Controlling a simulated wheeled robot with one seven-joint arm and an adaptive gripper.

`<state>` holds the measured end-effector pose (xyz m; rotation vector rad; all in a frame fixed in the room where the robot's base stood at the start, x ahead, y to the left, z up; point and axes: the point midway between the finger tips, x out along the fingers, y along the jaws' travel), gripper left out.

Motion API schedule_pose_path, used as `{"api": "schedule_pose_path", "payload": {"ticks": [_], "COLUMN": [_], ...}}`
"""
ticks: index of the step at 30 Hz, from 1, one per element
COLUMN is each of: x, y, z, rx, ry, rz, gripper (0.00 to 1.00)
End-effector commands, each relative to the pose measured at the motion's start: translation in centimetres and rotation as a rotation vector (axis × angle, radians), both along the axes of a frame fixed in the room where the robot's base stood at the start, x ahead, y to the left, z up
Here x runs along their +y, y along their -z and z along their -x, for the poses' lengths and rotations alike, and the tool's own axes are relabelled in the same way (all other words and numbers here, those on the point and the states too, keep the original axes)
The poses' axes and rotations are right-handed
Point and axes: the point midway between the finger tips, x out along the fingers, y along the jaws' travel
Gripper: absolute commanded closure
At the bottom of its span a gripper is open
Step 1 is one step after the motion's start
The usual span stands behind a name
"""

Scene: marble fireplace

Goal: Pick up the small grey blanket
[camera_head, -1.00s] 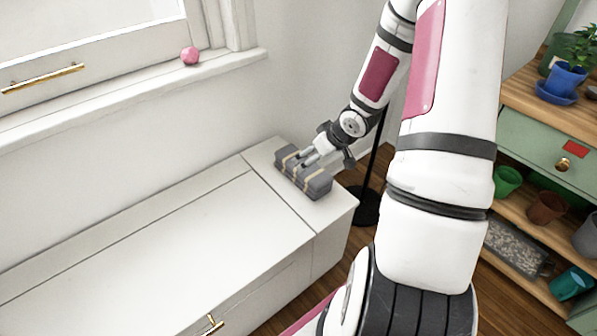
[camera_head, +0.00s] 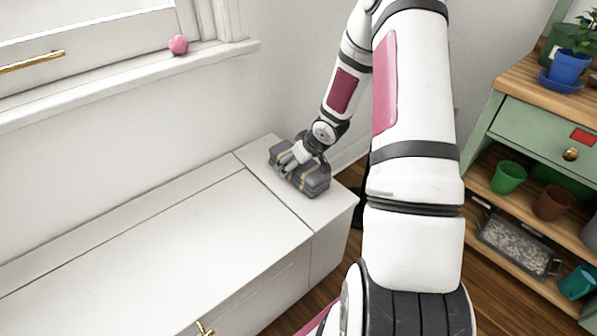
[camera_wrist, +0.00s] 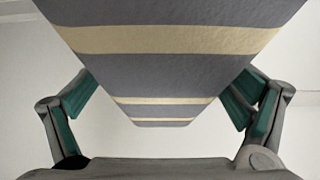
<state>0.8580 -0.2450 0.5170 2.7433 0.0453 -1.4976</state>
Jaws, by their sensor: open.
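The small grey blanket (camera_head: 312,182) is a folded block with pale yellow stripes, lying on the right end of the white bench. In the wrist view the blanket (camera_wrist: 180,75) fills the top and middle of the picture. My gripper (camera_head: 285,164) is at the blanket's left part in the head view, close over it. In the wrist view my gripper (camera_wrist: 158,103) is open, with one green-padded finger on each side of the blanket's near end. I cannot tell whether the fingers touch it.
The white bench (camera_head: 170,250) is otherwise bare. A pink ball-like object (camera_head: 178,44) sits on the window sill (camera_head: 120,80). A green shelf unit (camera_head: 525,130) with pots stands at the right, apart from the bench. A wall rises behind the blanket.

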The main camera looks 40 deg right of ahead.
Motion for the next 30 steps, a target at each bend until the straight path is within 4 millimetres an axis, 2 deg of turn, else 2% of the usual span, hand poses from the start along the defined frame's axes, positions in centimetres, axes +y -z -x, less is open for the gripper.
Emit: {"api": "schedule_pose_path", "payload": {"ticks": [1, 3, 10, 15, 17, 20, 21, 30], "x": [0.1, 0.12, 0.07, 0.06, 0.07, 0.08, 0.07, 0.09], "y": [0.87, 1.17, 1.03, 1.03, 1.04, 1.05, 1.03, 0.83], "z": [-0.34, -0.58, -0.64, -0.62, -0.62, -0.6, -0.63, -0.6], "rx": [0.001, 0.001, 0.001, 0.001, 0.001, 0.001, 0.001, 0.001], "ry": [-0.001, -0.001, -0.001, -0.001, -0.001, -0.001, -0.001, -0.001], "rz": [0.0, 0.0, 0.0, 0.0, 0.0, 0.0, 0.0, 0.0], "gripper": [0.06, 0.06, 0.08, 0.47, 0.59, 0.59, 0.64, 0.64]}}
